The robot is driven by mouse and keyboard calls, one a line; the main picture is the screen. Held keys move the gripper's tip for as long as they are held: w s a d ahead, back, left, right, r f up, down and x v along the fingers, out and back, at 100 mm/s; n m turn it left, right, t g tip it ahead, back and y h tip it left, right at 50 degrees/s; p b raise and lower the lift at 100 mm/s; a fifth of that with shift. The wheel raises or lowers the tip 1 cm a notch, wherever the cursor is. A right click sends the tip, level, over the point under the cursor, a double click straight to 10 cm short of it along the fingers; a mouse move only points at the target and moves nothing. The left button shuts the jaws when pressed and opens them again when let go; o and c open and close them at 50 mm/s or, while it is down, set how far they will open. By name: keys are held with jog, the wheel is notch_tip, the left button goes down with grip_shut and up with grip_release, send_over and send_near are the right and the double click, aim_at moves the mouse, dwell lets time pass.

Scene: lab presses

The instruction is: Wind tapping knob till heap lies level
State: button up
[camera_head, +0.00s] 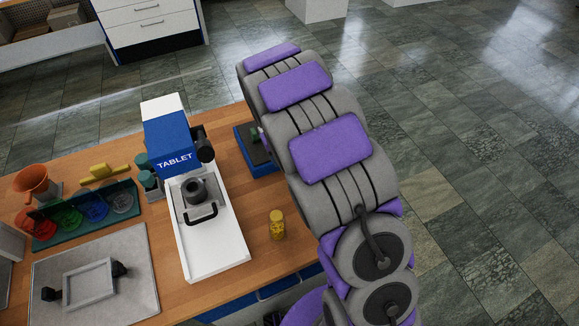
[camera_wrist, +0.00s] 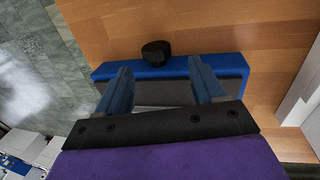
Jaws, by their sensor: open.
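A black round knob (camera_wrist: 157,52) shows in the wrist view at the far edge of a blue-edged, dark-topped unit (camera_wrist: 225,68). My gripper (camera_wrist: 159,70) is open and empty, its two blue fingers apart over that unit. The knob appears between and beyond the fingertips; I cannot tell the exact gap. In the head view a blue base with a dark top (camera_head: 258,160) stands right of the tablet press, partly hidden by my arm. A small green part shows on it. My gripper is hidden there. No heap can be made out in either view.
The white and blue tablet press (camera_head: 215,235) stands left of my arm. A jar with yellow contents (camera_head: 277,226) stands at the bench's right front. A rack of coloured dishes (camera_head: 82,215), an orange funnel (camera_head: 31,178) and a grey plate (camera_head: 135,290) are at left.

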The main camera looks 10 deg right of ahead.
jog(key=x, duration=0.4)
jog(key=b+x, duration=0.1)
jog(key=shift+d+f, duration=0.3)
jog(key=shift+d, duration=0.15)
jog(key=shift+w+f, duration=0.1)
jog(key=shift+f, duration=0.35)
jog(key=shift+a, duration=0.1)
jog(key=shift+c, duration=0.5)
jog(key=c, duration=0.9)
